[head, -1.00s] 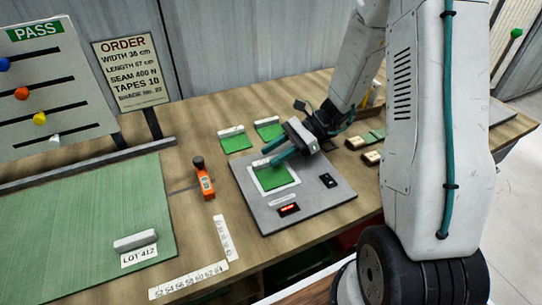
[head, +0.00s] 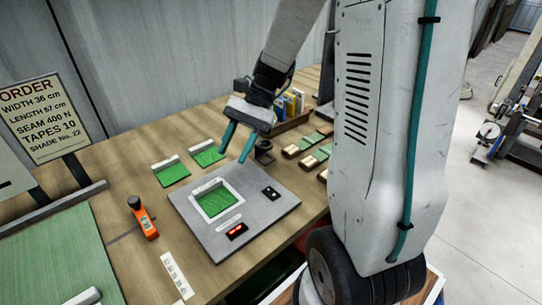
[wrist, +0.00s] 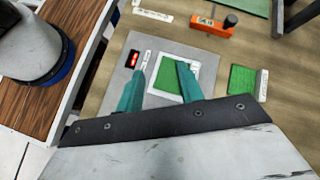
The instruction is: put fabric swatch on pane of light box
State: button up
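A green fabric swatch (head: 218,203) with a pale strip along its far edge lies flat on the white pane (head: 240,204) of the grey light box (head: 272,214). White pane shows around it. My gripper (head: 238,143) is open and empty, its two teal fingers apart, raised above the far right side of the light box. In the wrist view the swatch (wrist: 173,84) and white pane show between and beyond the fingers (wrist: 165,62), and my gripper hides part of the box.
Two more green swatches (head: 171,172) (head: 207,154) lie behind the box. An orange tool (head: 143,218) and white ruler (head: 176,274) are at left. A dark stand (head: 264,153), swatch-like pieces (head: 306,145) and a wooden rack (head: 290,113) are at right. The ORDER sign (head: 37,117) stands at left.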

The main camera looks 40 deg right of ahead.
jog(key=s+a+r+n+t+h, duration=0.1)
jog(key=s+r+n+t+h, duration=0.1)
jog(key=s+r+n+h, duration=0.2)
jog(key=s+a+r+n+t+h, duration=0.1)
jog(key=s+r+n+h, duration=0.3)
jog(key=s+n, duration=0.4)
jog(key=s+t+h, duration=0.1)
jog(key=s, duration=0.3)
